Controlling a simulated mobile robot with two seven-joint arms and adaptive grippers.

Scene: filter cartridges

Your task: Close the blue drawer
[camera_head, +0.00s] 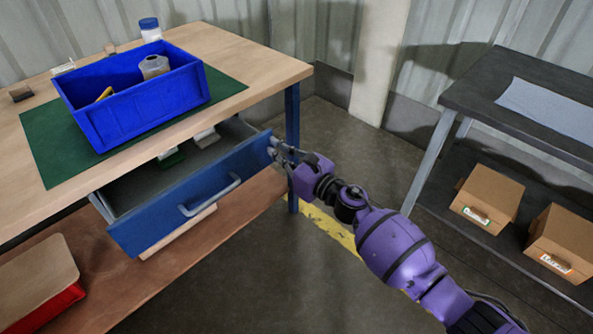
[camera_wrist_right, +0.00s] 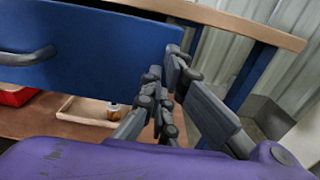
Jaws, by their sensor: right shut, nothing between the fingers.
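The blue drawer (camera_head: 160,222) under the workbench is pulled well out, and its inside shows. A grey bar handle (camera_head: 210,195) is on its front. My right gripper (camera_head: 275,147) is at the right end of the drawer front, near its top corner. In the right wrist view the drawer front (camera_wrist_right: 90,52) fills the upper left, and the fingers (camera_wrist_right: 160,85) are together at its right edge. They look very close to it; I cannot tell if they touch. The gripper is shut with nothing in it. My left gripper is not in view.
A blue bin (camera_head: 135,118) stands on a green mat (camera_head: 222,88) on the wooden benchtop (camera_head: 255,62). A blue bench leg (camera_head: 292,120) is close to my right gripper. A dark shelf unit (camera_head: 465,95) with cardboard boxes (camera_head: 487,198) stands at the right. The floor between is open.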

